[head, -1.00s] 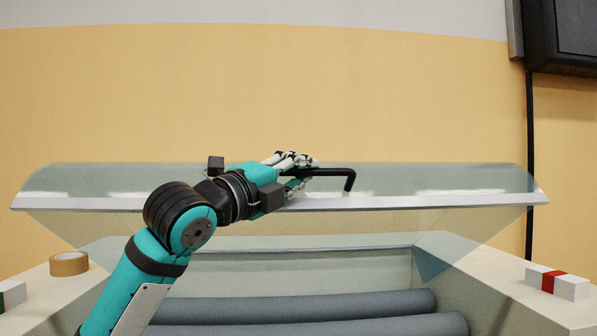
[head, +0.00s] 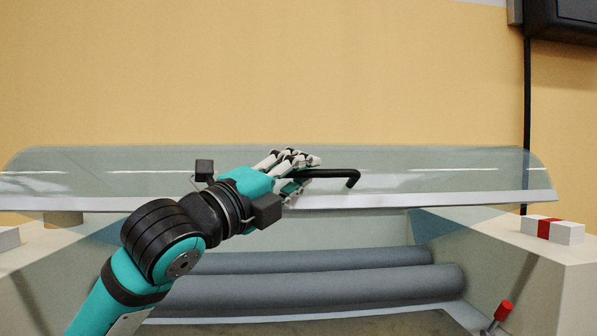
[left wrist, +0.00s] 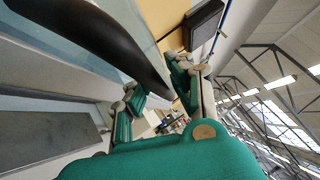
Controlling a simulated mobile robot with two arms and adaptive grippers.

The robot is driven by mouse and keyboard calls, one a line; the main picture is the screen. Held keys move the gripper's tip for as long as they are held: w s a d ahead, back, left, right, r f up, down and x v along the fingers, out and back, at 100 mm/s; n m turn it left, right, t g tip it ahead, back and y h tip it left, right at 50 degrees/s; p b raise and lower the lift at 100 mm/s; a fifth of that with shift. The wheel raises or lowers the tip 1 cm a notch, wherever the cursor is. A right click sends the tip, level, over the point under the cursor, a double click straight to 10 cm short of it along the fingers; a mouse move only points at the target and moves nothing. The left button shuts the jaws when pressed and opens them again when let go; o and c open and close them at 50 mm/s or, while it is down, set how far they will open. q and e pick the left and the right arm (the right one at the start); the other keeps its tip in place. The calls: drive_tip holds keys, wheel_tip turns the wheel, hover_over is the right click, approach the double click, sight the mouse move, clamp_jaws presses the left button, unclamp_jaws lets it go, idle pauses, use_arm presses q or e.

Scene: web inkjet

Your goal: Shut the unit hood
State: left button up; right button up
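The unit hood (head: 430,175) is a clear curved cover with a pale front edge, standing raised over the open unit in the head view. A black bar handle (head: 335,174) sits on its front. My left gripper (head: 298,175) is at the handle's left part, with fingers above and below the bar, closed around it. In the left wrist view the dark handle (left wrist: 105,40) runs close to the camera toward the fingers (left wrist: 158,88); the exact contact is hidden. My right gripper is in neither view.
Grey rollers (head: 330,285) lie inside the open unit below the hood. A white box with a red band (head: 553,230) stands on the right side ledge. A red-knobbed lever (head: 503,310) is at the lower right. A tape roll (head: 62,217) is partly behind the hood's left end.

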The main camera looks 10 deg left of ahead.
use_arm(q)
drive_tip(key=shift+o, duration=1.1)
drive_tip(key=shift+s+a, duration=0.1)
drive_tip(key=shift+s, duration=0.05)
drive_tip(key=shift+s+a+f, duration=0.15)
drive_tip(key=shift+s+a, duration=0.05)
drive_tip(key=shift+s, duration=0.1)
drive_tip(key=r+v, duration=0.3)
drive_tip(key=v, duration=1.2)
drive_tip(key=shift+s+a, duration=0.5)
drive_tip(key=shift+s, duration=0.1)
